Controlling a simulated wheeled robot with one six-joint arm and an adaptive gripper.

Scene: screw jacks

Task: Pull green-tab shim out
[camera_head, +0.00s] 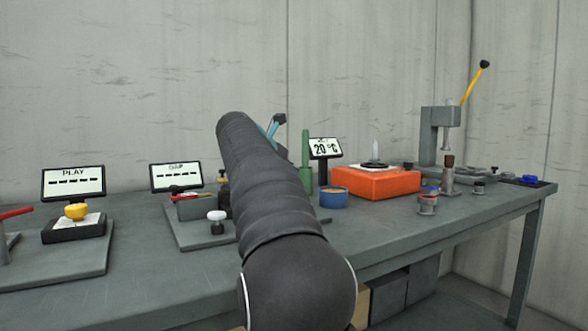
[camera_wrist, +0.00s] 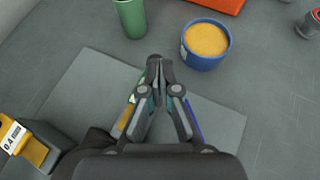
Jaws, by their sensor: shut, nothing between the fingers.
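In the wrist view my gripper (camera_wrist: 158,72) is shut and empty, its tips together above a grey base plate (camera_wrist: 215,112). A narrow tan strip with a green edge (camera_wrist: 127,116) shows just left of my left finger, partly covered by it. I cannot tell whether it is the green-tab shim. A thin blue strip (camera_wrist: 194,120) shows along the right finger. At the lower left is a dark block with a yellow part and a 0.4 label (camera_wrist: 11,137). In the head view my arm hides the gripper and much of the plate marked by the GAP display (camera_head: 176,176).
A blue tub with orange contents (camera_wrist: 206,45) and a green cylinder (camera_wrist: 130,17) stand beyond my fingertips. On the bench are a PLAY display (camera_head: 73,182), an orange box (camera_head: 375,184) and a press with a yellow lever (camera_head: 440,130). The bench front (camera_head: 160,285) is clear.

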